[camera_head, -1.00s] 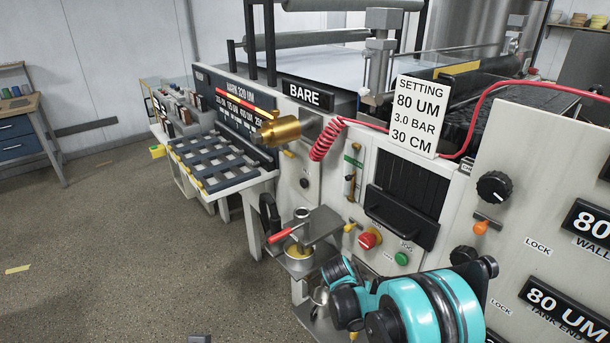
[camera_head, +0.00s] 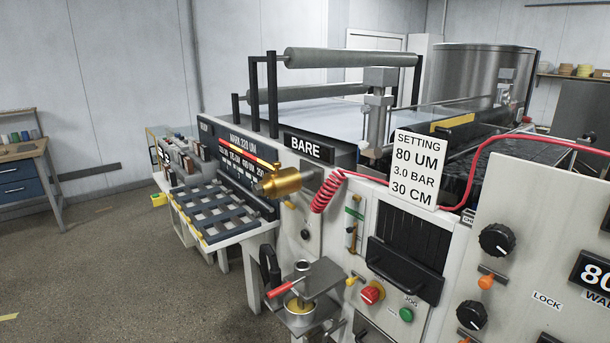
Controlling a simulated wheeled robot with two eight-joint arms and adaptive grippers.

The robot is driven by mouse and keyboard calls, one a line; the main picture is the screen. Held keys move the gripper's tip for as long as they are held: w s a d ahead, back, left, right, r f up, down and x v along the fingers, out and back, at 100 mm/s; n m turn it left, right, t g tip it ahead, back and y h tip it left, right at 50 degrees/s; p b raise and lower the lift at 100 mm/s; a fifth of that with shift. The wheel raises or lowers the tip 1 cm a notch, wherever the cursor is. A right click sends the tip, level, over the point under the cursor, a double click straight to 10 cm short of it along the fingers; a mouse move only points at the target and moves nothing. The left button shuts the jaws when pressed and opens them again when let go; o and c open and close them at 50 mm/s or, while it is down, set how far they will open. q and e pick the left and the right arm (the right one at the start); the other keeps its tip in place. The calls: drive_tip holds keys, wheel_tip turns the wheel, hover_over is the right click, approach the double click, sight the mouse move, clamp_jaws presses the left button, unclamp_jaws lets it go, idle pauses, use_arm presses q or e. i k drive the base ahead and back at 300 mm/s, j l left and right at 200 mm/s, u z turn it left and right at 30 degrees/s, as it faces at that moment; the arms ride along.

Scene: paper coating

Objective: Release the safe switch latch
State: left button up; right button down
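No part labelled as the safe switch latch can be read, so I cannot tell which one it is. On the grey right-hand panel (camera_head: 560,190), an orange lever (camera_head: 486,282) sits below a black knob (camera_head: 497,240), with the word LOCK (camera_head: 547,300) to its lower right. A red knob with a yellow collar (camera_head: 372,293) and a green button (camera_head: 406,315) are on the machine front to the left of it. Neither of my grippers is in view.
A brass cylinder (camera_head: 282,183) and a coiled red hose (camera_head: 328,190) jut from the machine front. A black handle (camera_head: 405,270) and a cup stand with a red-handled lever (camera_head: 300,300) also stick out. Open floor (camera_head: 110,260) lies to the left.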

sight(349, 282)
drive_tip(key=i+j, duration=0.1)
drive_tip(key=j, duration=0.85)
drive_tip(key=i+j+z, duration=0.1)
drive_tip(key=j, duration=0.35)
drive_tip(key=i, duration=0.05)
